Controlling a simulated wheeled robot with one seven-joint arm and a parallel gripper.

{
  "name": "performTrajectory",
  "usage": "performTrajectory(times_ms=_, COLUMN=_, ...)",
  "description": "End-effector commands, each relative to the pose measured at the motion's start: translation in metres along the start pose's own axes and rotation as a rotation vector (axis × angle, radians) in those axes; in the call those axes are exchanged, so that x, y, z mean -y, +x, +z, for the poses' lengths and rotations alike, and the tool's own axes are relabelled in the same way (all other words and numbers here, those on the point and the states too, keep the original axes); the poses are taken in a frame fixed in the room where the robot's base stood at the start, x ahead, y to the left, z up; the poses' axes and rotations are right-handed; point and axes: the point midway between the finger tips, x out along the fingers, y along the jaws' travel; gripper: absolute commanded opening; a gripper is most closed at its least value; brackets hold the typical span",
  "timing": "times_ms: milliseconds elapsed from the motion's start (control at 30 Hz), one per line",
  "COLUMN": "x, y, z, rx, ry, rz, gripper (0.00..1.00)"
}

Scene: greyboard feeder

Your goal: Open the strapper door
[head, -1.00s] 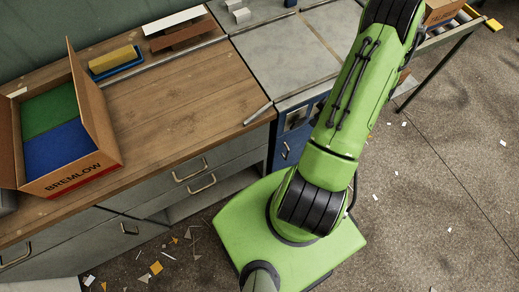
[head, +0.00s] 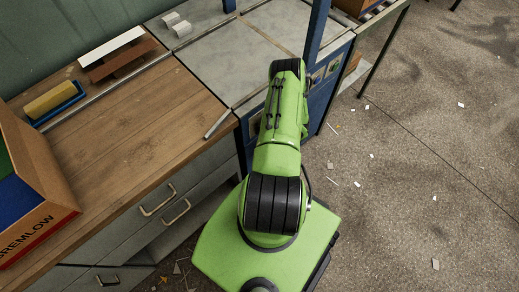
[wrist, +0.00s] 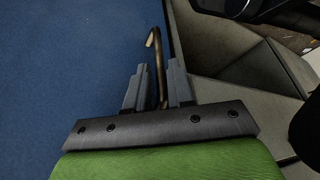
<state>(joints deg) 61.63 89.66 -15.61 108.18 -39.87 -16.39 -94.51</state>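In the wrist view, the blue strapper door (wrist: 80,60) fills the left side as a flat panel. A bronze, hook-shaped bar handle (wrist: 154,44) stands out near its right edge. My gripper (wrist: 157,80) has its two grey fingers on either side of this handle, with narrow gaps that show, so it looks open around it. In the head view, the strapper has a grey metal top (head: 215,62) and a blue body (head: 319,105). My green arm hides most of its front, and the gripper and handle are hidden there.
A wooden workbench (head: 130,125) with grey drawers adjoins the strapper at left. It carries an open carton (head: 45,175) and a yellow block (head: 50,100) in a blue tray. A roller stand (head: 377,35) is at back right. Speckled floor at right is mostly open.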

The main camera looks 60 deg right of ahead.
Motion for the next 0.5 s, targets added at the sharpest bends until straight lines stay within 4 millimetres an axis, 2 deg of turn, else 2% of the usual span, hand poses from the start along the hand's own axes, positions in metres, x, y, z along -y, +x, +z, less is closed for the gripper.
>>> performTrajectory(times_ms=33, x=0.0, y=0.011, z=0.001, rx=-0.001, ry=-0.002, rz=-0.001, gripper=0.22)
performTrajectory(times_ms=133, x=0.0, y=0.021, z=0.0, rx=0.0, ry=-0.001, rz=0.0, gripper=0.22)
performTrajectory(times_ms=433, x=0.0, y=0.023, z=0.0, rx=0.0, ry=0.0, rz=-0.001, gripper=0.22)
performTrajectory(times_ms=500, x=0.0, y=0.023, z=0.0, rx=0.0, ry=0.0, rz=-0.001, gripper=0.11)
